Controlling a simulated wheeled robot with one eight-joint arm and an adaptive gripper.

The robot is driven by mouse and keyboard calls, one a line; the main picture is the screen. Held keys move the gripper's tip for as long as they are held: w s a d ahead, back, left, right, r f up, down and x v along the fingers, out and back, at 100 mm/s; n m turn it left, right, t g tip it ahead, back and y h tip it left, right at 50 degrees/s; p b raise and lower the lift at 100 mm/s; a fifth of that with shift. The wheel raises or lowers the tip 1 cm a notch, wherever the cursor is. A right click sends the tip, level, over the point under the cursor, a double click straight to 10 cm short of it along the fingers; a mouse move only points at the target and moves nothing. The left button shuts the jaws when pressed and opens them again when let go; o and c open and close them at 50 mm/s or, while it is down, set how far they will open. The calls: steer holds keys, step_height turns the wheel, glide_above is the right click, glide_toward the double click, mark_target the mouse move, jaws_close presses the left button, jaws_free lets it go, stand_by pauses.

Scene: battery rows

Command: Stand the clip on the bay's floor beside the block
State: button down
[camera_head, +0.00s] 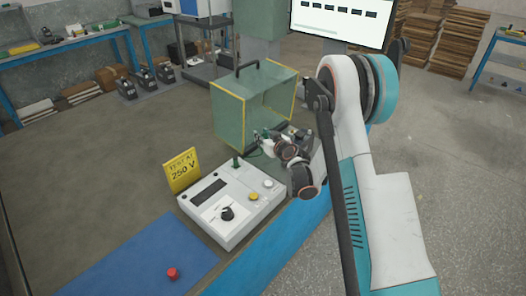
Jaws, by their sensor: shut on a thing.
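The bay (230,118) is a green see-through box with yellow edges and a dark handle on top, standing on the bench. Its open side faces right, towards my arm. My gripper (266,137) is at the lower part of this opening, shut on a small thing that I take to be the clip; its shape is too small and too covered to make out. I cannot tell whether it touches the bay's floor. The block cannot be made out; the gripper and wrist hide part of the bay's floor.
A white tester box (232,205) with knobs stands in front of the bay, close to my wrist. A yellow "250 V" sign (182,171) stands beside it. A blue mat (135,262) with a red knob (173,273) lies front left.

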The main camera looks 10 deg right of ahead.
steer(key=shift+f+b, duration=0.8)
steer(key=shift+f, duration=1.55)
steer(key=shift+f, duration=0.1)
steer(key=c, duration=1.3)
jaws_free()
